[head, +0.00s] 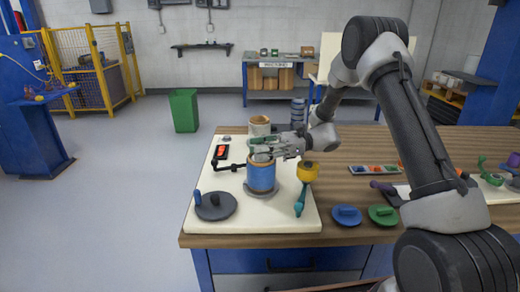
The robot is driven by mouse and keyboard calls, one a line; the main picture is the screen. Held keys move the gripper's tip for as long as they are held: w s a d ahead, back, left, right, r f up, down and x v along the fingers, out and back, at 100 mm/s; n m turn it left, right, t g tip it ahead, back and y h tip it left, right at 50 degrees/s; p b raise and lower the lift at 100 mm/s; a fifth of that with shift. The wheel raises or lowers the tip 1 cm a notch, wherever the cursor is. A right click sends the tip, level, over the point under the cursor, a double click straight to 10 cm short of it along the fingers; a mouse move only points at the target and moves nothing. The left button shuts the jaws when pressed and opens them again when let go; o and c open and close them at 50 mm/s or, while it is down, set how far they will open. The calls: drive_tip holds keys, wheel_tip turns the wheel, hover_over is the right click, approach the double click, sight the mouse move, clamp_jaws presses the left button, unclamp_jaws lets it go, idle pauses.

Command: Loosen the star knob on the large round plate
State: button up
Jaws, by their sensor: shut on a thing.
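The large round plate (215,208) is dark grey and lies on the front left of a cream board. A dark upright knob stands on it, and a blue peg (197,197) stands at its left edge. I cannot make out a star shape on the knob. My gripper (262,148) points left, level with the top of an upright blue roller (262,177), behind and to the right of the plate and apart from it. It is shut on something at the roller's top. The fingers hide what is held; a greenish patch shows there.
A beige roller (259,126) stands behind the gripper. Blue (346,215) and green (383,215) discs lie on the bench to the right.

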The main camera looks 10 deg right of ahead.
drive_tip(key=o, duration=1)
drive_tip(key=shift+o, duration=0.2)
drive_tip(key=shift+d, duration=0.15)
drive_tip(key=w+d, duration=0.2)
drive_tip(key=d, duration=0.9)
drive_tip(key=shift+w+d, duration=0.15)
drive_tip(key=shift+d, duration=0.15)
